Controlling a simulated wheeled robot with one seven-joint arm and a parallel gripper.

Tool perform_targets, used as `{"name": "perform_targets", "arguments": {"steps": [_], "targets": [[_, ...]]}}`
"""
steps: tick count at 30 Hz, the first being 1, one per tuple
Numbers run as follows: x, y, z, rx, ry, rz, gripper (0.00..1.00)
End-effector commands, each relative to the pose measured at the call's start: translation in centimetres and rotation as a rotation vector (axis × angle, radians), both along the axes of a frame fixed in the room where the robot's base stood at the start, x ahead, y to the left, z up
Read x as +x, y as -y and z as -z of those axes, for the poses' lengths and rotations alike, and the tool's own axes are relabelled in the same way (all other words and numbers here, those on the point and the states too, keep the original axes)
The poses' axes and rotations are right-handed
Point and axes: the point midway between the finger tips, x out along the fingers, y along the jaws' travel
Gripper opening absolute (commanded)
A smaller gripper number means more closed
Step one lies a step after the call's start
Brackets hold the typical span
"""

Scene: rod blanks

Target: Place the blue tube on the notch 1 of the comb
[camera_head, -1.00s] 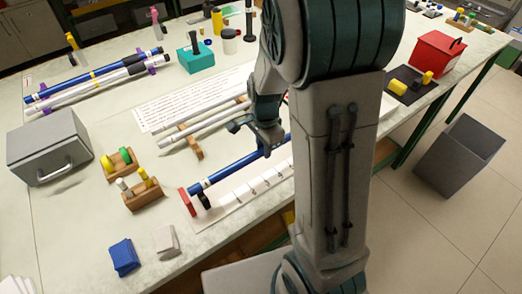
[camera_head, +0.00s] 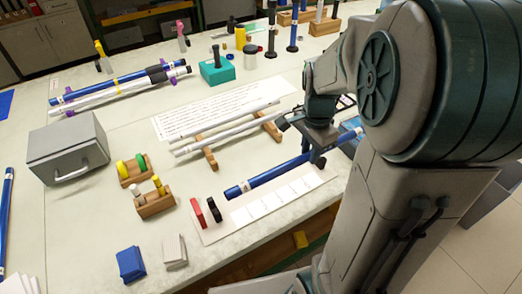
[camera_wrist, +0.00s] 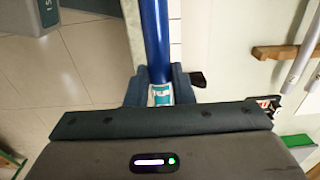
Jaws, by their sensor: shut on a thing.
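A blue tube (camera_head: 270,177) lies slantwise along the far edge of a white board (camera_head: 235,217). My gripper (camera_head: 318,158) is shut on it, toward its right part. In the wrist view the blue tube (camera_wrist: 154,35) runs up from between the fingers (camera_wrist: 158,90), with a white and teal label at the grip. I cannot tell whether the tube touches the board. Two wooden notched supports (camera_head: 209,157) carry thin white rods behind it. I cannot tell for sure which part is the comb, and no notch number is readable.
A red block (camera_head: 197,212) and a black block (camera_head: 214,210) stand at the board's left end. More blue and white tubes (camera_head: 120,88) rest on purple supports at the back left. A grey box (camera_head: 65,150), small wooden holders (camera_head: 155,203) and a teal box (camera_head: 217,71) stand around.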

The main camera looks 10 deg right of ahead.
Motion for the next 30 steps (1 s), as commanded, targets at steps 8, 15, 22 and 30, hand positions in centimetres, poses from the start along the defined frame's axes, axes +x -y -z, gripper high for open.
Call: {"name": "perform_targets", "arguments": {"steps": [8,15,22,30], "targets": [[9.6,-0.8,0.7,-0.006,-0.005,0.000,0.00],[14.2,-1.9,1.3,0.007,-0.007,-0.004,0.00],[16.0,-3.7,2.4,0.013,-0.009,-0.009,0.00],[18.7,-9.1,6.0,0.012,-0.010,-0.009,0.00]]}}
